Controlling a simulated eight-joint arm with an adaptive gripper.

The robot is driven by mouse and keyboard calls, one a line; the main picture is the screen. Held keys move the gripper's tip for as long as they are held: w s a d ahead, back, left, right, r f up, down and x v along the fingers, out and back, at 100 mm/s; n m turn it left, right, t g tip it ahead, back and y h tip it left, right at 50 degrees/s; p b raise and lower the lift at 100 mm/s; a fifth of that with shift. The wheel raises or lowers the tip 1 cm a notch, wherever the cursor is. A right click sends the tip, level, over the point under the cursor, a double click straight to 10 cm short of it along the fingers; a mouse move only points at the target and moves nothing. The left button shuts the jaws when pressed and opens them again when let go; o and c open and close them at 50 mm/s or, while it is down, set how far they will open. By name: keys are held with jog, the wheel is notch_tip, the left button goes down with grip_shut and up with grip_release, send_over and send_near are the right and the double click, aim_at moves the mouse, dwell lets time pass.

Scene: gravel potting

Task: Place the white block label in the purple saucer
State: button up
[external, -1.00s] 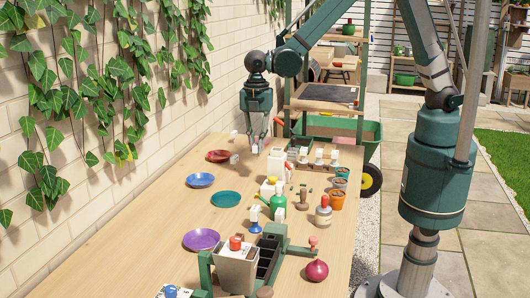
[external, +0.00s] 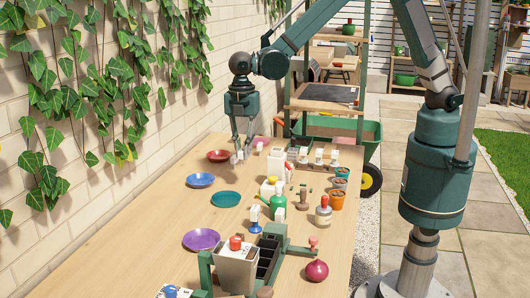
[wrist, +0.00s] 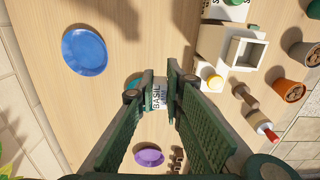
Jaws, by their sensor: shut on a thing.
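My gripper (external: 240,153) is shut on a white block label (wrist: 159,94) with dark lettering that reads "BASIL". The label sits between the fingertips, and in the external view the gripper hangs above the far part of the table, beside the red saucer (external: 219,155). The purple saucer (external: 201,239) lies on the near left of the table, well apart from the gripper. It also shows in the wrist view (wrist: 149,157), beyond the fingers. Its visible surface looks empty.
A blue saucer (external: 200,180) and a teal saucer (external: 226,199) lie between the gripper and the purple saucer. The wall borders the table's left.

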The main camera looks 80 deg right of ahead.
jog(key=w+a, duration=0.1)
jog(key=a, duration=3.3)
jog(key=shift+a+r+m, duration=0.25)
jog(key=shift+a+m, duration=0.05)
send_over(204, 240)
jog(key=shift+f, duration=3.15)
jog(key=shift+f, duration=1.85)
jog(key=shift+f, duration=0.2)
jog(key=o, duration=0.7)
